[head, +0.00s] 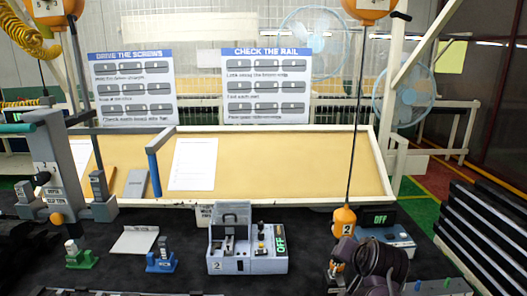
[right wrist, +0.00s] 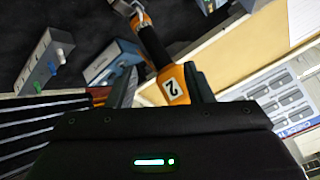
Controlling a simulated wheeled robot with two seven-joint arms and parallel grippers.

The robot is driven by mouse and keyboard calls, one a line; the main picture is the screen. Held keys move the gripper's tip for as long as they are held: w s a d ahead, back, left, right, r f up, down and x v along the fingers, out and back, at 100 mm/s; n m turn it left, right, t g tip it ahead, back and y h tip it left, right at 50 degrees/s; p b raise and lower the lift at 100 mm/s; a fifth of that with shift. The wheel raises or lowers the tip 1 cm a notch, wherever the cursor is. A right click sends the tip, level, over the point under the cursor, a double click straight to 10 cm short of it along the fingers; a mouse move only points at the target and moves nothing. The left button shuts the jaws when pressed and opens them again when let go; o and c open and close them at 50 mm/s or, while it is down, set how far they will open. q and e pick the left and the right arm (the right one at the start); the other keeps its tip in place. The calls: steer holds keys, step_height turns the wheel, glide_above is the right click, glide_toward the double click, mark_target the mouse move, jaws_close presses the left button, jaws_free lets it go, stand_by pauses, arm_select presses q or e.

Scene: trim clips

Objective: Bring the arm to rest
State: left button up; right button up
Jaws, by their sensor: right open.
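My right arm comes in at the lower right of the head view, with its dark gripper (head: 342,272) beside the hanging orange driver. In the right wrist view the gripper (right wrist: 160,82) has its two fingers apart. The orange driver (head: 344,220), marked 2, hangs on a dark cable; it also shows in the right wrist view (right wrist: 172,86), between the fingers. Whether the fingers touch it I cannot tell. My left gripper is not in view.
A grey fixture (head: 248,262) with a green OFF display stands at the front middle. A blue-grey box (head: 390,238) with another OFF display is behind my right arm. Green (head: 82,258) and blue (head: 160,262) small stands and a grey press (head: 50,170) are at left.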

steer(key=s+f+n+g, duration=0.25)
steer(key=s+f, duration=0.25)
steer(key=s, duration=0.5)
steer(key=s+a+f+n+g, duration=0.1)
steer(key=s+f+n+g, duration=0.15)
steer(key=s+f, duration=0.45)
steer(key=s+f+n+g, duration=0.1)
steer(key=s+f+n, duration=0.25)
steer(key=s, duration=0.85)
step_height(320, 180, down, 33)
steer(key=s+g+b, duration=0.2)
steer(key=s+b, duration=0.1)
steer(key=s+d+f+g+b, duration=0.1)
steer(key=s+d+f+b, duration=0.1)
steer(key=s+f, duration=1.6)
step_height(320, 180, down, 2)
steer(key=shift+s+d+f+n, duration=0.1)
steer(key=shift+s+d+n, duration=0.3)
steer(key=shift+d, duration=0.35)
steer(key=shift+c, duration=0.4)
